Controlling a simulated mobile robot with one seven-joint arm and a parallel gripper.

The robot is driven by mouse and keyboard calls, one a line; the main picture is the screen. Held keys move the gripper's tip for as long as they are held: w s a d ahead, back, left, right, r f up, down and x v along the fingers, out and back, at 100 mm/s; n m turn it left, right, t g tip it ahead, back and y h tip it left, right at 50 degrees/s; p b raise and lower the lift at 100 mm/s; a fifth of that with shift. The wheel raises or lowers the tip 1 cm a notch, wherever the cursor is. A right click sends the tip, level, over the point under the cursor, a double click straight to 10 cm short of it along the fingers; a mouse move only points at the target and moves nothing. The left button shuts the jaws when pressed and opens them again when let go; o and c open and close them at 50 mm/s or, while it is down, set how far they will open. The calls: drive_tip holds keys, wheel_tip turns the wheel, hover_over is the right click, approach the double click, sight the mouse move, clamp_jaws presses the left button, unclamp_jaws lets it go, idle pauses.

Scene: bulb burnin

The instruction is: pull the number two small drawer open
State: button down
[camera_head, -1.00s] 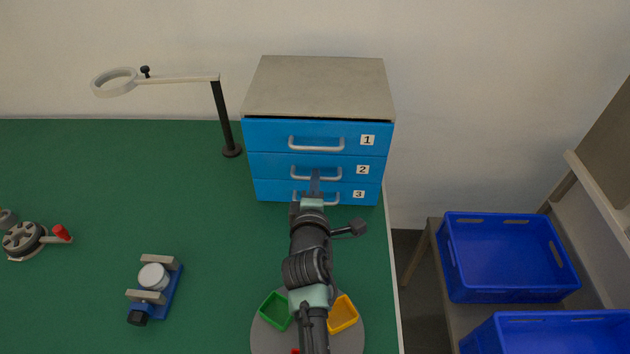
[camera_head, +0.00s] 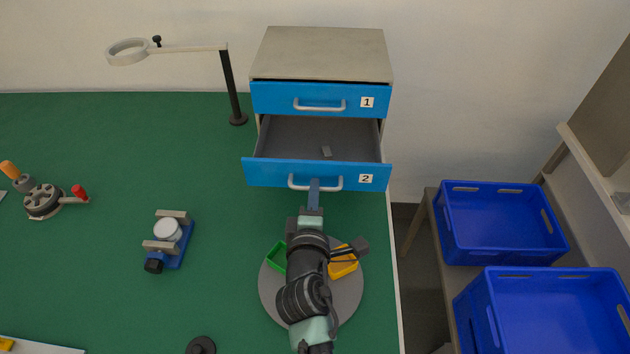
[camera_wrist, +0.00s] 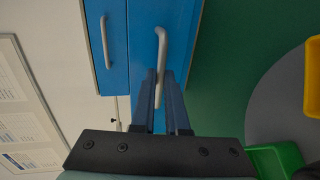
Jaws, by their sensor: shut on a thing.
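The number two drawer (camera_head: 262,173) is pulled well out of the grey cabinet (camera_head: 322,55), with its inside showing. My gripper (camera_head: 314,184) is shut on the grey bar handle (camera_head: 296,184) of this drawer. In the wrist view, my gripper (camera_wrist: 166,85) has its two fingers around the handle (camera_wrist: 160,45) on the blue drawer front (camera_wrist: 141,70). The number one drawer (camera_head: 280,98) above is closed. The number three drawer is hidden behind the open drawer.
A grey round tray (camera_head: 275,300) with a green bin (camera_head: 275,258) and a yellow bin (camera_head: 344,264) lies below my arm. A ring lamp (camera_head: 232,90) stands left of the cabinet. Blue crates (camera_head: 500,220) are at the right. A blue vise (camera_head: 170,243) is at left.

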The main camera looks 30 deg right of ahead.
drive_tip(key=shift+f+v, duration=0.2)
drive_tip(key=shift+v, duration=0.8)
drive_tip(key=c, duration=0.9)
unclamp_jaws()
drive_tip(key=b+v, duration=0.1)
drive_tip(key=v, duration=1.2)
drive_tip(key=shift+b, duration=0.35)
